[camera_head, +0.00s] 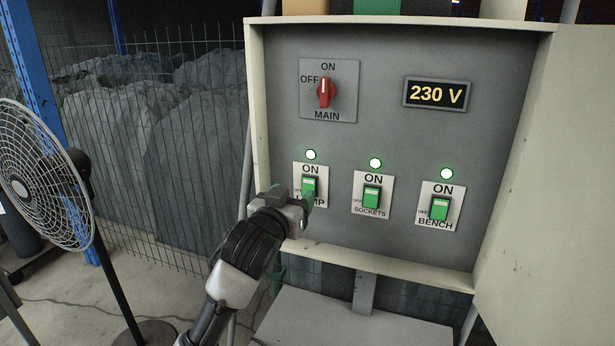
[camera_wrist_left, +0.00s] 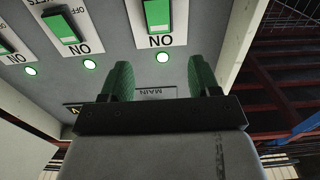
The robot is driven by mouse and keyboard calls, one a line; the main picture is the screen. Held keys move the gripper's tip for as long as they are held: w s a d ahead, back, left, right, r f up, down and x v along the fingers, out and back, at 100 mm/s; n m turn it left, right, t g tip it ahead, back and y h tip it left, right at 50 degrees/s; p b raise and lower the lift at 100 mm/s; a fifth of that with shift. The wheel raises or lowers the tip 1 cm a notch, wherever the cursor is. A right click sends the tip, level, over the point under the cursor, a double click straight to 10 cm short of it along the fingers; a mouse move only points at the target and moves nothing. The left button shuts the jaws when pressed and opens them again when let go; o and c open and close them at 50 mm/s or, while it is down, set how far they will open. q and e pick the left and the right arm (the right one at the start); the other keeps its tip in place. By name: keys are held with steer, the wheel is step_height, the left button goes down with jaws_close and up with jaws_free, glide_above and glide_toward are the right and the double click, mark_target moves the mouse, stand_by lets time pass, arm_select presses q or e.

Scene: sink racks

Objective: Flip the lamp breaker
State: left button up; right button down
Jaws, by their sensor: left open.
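The lamp breaker (camera_head: 309,184) is a green rocker on a white plate at the left of the lower row, under a lit green light (camera_head: 311,155). Its ON label shows above it; part of the LAMP label is covered by my gripper. My left gripper (camera_head: 306,199) is at its lower edge, with green fingertips; I cannot tell whether they touch. In the left wrist view, which is upside down, the fingers (camera_wrist_left: 160,78) are open with nothing between them, and the lamp breaker (camera_wrist_left: 158,15) shows above them. My right gripper is not in view.
The sockets breaker (camera_head: 372,197) and bench breaker (camera_head: 440,208) sit to the right, both lights lit. The red main switch (camera_head: 326,92) points up to ON; the display (camera_head: 436,94) reads 230 V. The cabinet door (camera_head: 550,180) stands open at right. A fan (camera_head: 45,180) stands left.

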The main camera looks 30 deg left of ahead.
mark_target(309, 178)
arm_select(q)
steer(key=p+x, duration=0.2)
steer(key=x, duration=0.4)
steer(key=shift+w+r, duration=0.15)
steer(key=shift+w, duration=0.1)
steer(key=shift+p+x, duration=0.4)
steer(key=shift+x, duration=0.45)
